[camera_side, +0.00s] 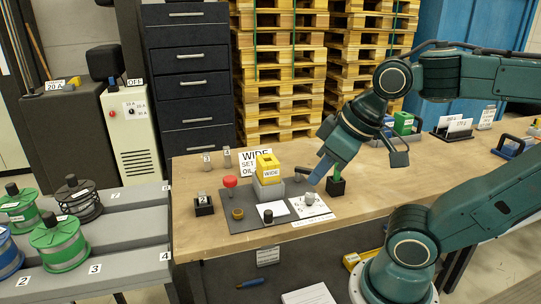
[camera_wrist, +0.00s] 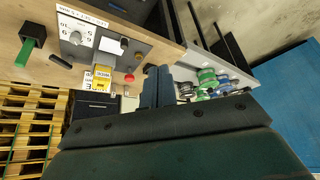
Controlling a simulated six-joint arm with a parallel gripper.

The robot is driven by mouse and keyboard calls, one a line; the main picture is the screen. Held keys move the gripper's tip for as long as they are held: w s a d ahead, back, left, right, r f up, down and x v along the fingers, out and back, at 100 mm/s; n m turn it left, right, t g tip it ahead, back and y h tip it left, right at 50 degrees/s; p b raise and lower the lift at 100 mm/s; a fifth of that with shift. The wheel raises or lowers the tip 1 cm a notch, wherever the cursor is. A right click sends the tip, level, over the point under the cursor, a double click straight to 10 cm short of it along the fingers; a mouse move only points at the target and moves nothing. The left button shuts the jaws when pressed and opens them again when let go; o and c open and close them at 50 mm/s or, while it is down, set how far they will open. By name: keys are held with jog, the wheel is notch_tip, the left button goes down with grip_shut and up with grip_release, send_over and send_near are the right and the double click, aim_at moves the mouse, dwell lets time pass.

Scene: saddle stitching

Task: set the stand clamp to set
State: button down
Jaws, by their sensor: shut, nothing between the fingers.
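I cannot tell which part is the stand clamp.
A red button (camera_side: 230,182), a brass ring (camera_side: 238,214) and a black knob (camera_side: 268,215) stand on the mat. A green-handled tool (camera_side: 337,171) stands in a black holder near the gripper. Green and blue spools (camera_side: 60,244) lie on the left rack.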

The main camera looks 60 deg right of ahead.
jog(key=w+d+r+m+h, duration=0.2)
jog(key=w+d+m, duration=0.3)
jog(key=w+d, duration=0.25)
jog(key=m+g+h, duration=0.2)
jog(key=m+g, duration=0.3)
jog(key=m, duration=0.7)
send_over(306, 171)
jog(key=s+d, duration=0.1)
jog(key=d, duration=0.3)
notch_tip(306, 171, down, 15)
jog(key=shift+s+a, duration=0.1)
jog(key=shift+s, duration=0.1)
jog(key=shift+f, duration=0.15)
jog(key=x, duration=0.9)
jog(key=shift+s+f, duration=0.1)
jog(key=shift+f, duration=0.25)
jog(key=shift+s+a, duration=0.2)
jog(key=shift+a, duration=1.7)
